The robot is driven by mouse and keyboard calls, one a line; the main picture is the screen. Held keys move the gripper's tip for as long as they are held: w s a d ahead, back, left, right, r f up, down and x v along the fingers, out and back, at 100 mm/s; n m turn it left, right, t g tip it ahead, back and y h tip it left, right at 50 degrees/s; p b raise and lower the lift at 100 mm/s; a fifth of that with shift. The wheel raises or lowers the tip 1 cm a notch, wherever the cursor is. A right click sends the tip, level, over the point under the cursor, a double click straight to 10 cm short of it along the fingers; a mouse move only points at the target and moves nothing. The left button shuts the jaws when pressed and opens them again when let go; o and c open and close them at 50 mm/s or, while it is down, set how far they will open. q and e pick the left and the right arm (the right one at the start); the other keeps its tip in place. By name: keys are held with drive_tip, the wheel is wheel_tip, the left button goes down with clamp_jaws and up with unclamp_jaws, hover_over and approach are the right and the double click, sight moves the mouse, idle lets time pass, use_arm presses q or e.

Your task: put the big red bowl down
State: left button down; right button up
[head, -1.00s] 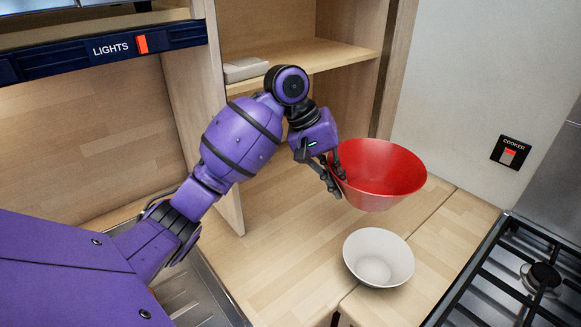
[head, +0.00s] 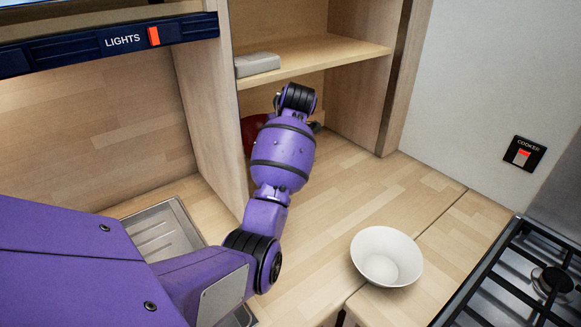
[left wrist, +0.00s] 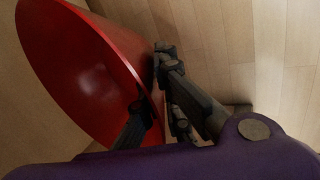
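The big red bowl (head: 255,137) is mostly hidden behind my left arm in the head view. Part of its red side shows in the lower space of the wooden cabinet, below the shelf. In the left wrist view the bowl (left wrist: 85,70) fills the left side, its rim slanting across the picture. My left gripper (left wrist: 151,76) is shut on the bowl's wall, one finger inside the rim and one outside. I cannot tell whether the bowl's base touches the wood. My right gripper is not in view.
A white bowl (head: 386,257) stands on the wooden counter (head: 345,205) in front of the cabinet. The shelf (head: 335,60) holds a grey box (head: 257,64) above my arm. A cabinet side panel (head: 205,110) is close on the left. The hob (head: 520,285) is at right.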

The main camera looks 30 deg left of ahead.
use_arm(q)
wheel_tip(320, 180, down, 10)
drive_tip(key=shift+r, duration=0.2)
idle(0.4)
drive_tip(key=shift+f, duration=0.2)
drive_tip(key=c, duration=2)
unclamp_jaws()
drive_tip(key=shift+s, duration=0.1)
drive_tip(key=v, duration=1.2)
drive_tip(key=shift+r, duration=0.1)
